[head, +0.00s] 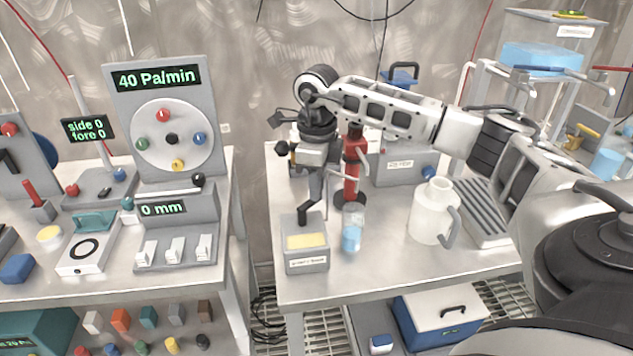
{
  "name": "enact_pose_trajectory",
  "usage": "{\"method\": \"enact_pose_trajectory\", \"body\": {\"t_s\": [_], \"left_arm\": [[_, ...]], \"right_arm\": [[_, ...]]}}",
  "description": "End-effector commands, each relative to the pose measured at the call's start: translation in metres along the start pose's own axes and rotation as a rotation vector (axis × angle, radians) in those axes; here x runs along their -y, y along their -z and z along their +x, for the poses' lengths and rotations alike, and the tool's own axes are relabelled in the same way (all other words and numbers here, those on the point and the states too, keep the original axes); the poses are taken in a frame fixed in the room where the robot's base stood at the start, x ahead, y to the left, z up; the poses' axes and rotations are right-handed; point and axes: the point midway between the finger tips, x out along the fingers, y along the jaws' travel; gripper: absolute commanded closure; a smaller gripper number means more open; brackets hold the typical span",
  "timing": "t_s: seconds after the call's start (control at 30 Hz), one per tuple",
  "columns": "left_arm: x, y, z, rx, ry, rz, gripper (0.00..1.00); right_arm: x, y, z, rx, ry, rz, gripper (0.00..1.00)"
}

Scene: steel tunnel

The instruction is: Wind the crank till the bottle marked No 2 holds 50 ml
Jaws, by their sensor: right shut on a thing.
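My right gripper (312,205) reaches down from the right arm, over a small grey box (305,258) with a yellow panel and a label too small to read. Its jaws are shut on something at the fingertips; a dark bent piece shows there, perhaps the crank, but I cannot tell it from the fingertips. A small clear bottle (352,238) with blue liquid stands right of the box, in front of a red upright device (354,165). I cannot read any No 2 mark or level on the bottle. My left gripper is out of view.
A white jug (430,212) and a ribbed grey tray (480,210) stand right of the bottle. The left bench carries a 40 Pa/min dial panel (160,105) and a 0 mm switch box (165,230). A gap separates the benches. The right bench's front strip is clear.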

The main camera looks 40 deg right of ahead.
Motion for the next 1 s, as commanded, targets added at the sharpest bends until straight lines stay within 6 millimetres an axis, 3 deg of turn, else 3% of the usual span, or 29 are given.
{"method": "enact_pose_trajectory", "body": {"t_s": [0.07, 0.1, 0.17, 0.57, 0.67, 1.0], "left_arm": [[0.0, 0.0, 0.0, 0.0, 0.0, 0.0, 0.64], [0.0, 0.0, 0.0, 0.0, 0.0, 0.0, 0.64], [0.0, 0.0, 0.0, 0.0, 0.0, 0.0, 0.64], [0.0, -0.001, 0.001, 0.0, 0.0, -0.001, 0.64], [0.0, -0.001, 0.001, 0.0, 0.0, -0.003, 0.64], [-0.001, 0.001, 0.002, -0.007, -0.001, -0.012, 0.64]], "right_arm": [[0.002, 0.0, -0.002, 0.002, 0.003, 0.003, 1.0], [0.002, 0.0, -0.002, 0.002, 0.003, 0.003, 0.71], [0.001, 0.0, -0.002, 0.002, 0.003, 0.002, 0.6], [0.001, -0.001, -0.01, 0.003, 0.002, 0.0, 0.6], [0.001, -0.001, -0.026, 0.006, 0.004, 0.0, 0.6], [0.001, -0.001, -0.109, 0.007, 0.003, 0.0, 0.6]]}}
